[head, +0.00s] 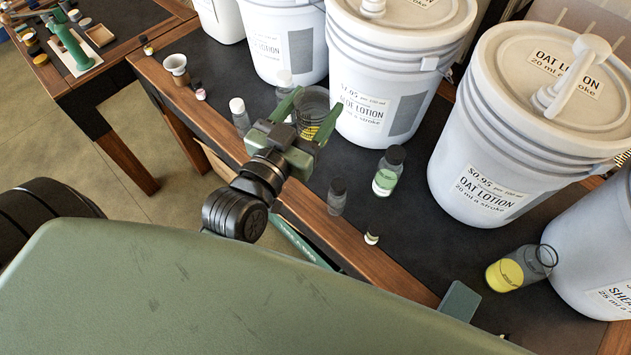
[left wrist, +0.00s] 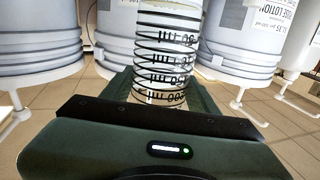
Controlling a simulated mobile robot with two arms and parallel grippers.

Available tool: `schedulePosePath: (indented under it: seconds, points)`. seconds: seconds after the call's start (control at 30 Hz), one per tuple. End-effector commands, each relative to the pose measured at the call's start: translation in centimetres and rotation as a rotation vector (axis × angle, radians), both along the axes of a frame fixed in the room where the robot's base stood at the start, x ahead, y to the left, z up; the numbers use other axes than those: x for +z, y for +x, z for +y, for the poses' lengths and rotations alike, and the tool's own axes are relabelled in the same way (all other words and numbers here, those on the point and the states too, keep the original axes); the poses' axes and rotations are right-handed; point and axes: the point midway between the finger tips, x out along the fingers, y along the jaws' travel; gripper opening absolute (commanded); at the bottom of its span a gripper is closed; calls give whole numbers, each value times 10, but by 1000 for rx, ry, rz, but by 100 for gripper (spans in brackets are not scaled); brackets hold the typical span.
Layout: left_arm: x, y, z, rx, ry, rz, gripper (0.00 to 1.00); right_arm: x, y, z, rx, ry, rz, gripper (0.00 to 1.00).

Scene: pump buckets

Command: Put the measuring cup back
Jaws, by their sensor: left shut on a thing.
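The measuring cup (head: 316,97) is a clear cylinder with dark markings and some yellow low on it. My left gripper (head: 307,118) is shut on it, with one green finger on either side. In the left wrist view the cup (left wrist: 168,50) rises between the fingers, its dark scale rings facing the camera. It looks about upright, close in front of the aloe lotion bucket (head: 372,112). I cannot tell whether its base touches the table. My right gripper is not clearly seen.
The oat lotion bucket (head: 478,165) stands nearby.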

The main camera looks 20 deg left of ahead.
Motion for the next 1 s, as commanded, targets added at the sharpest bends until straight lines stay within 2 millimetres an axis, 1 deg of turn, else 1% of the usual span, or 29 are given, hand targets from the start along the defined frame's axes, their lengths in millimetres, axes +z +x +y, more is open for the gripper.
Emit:
schedulePosePath:
  seconds: [0.03,0.07,0.13,0.17,0.3,0.4,0.5,0.57,0.7,0.77,0.9,1.0]
  points:
    - [-14,0,0,-2,3,8,14,-3,-4,-3,1,-4,5,59]
    - [-21,0,0,-2,3,9,14,-3,-4,-4,1,-5,6,59]
    - [-41,0,0,-1,3,11,14,-5,2,-2,0,-2,-2,59]
    - [-49,0,0,-2,3,10,14,-6,7,0,0,1,-9,59]
    - [-86,0,1,-1,4,9,14,-7,39,18,-5,23,-57,59]
    - [-112,0,1,-1,5,8,14,-9,49,25,-7,33,-71,59]
    - [-133,1,1,-1,4,6,14,-11,45,24,-8,31,-65,59]
    - [-141,1,1,-1,3,5,14,-13,40,22,-7,27,-57,59]
    - [-152,1,1,0,2,3,14,-14,24,17,-5,21,-34,59]
    - [-158,1,1,0,2,4,14,-15,20,16,-5,20,-27,59]
    - [-179,1,1,0,2,3,14,-18,19,13,-4,16,-26,59]
    - [-188,1,2,0,2,3,14,-19,20,12,-3,15,-29,59]
